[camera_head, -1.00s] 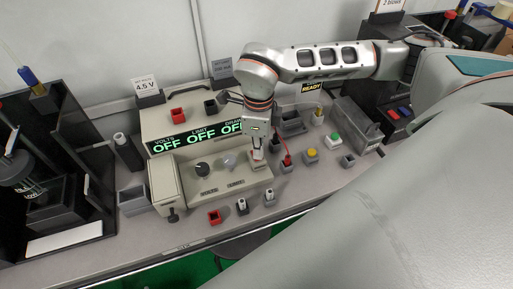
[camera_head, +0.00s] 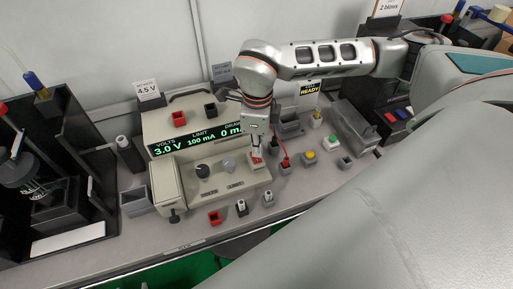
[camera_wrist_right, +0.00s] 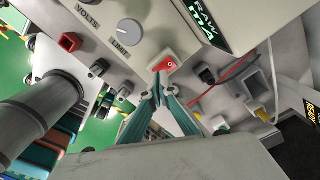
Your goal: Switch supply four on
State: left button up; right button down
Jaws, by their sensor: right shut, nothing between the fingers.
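The beige bench supply (camera_head: 218,180) stands on the grey bench. Its green display (camera_head: 190,143) reads 3.0 V, limit 100 mA and a draw beginning with 0, partly cut off by my arm. The red rocker switch (camera_head: 256,160) is at the right end of its sloped panel; in the right wrist view it is the red switch with a white mark (camera_wrist_right: 167,65). My right gripper (camera_head: 257,153) is shut and empty, its fingertips (camera_wrist_right: 163,80) right at the switch; I cannot tell whether they touch it. My left gripper is out of view.
Two knobs (camera_head: 203,171) sit left of the switch. A card reading 4.5 V (camera_head: 148,89) stands behind the supply. Red, grey, yellow and green buttons or sockets (camera_head: 310,156) lie to the right. A red lead (camera_head: 286,158) runs close beside my gripper.

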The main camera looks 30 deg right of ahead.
aim_at(257, 160)
jog(key=shift+r+p, duration=1.45)
jog(key=shift+r, duration=0.8)
jog(key=shift+s+f, duration=0.1)
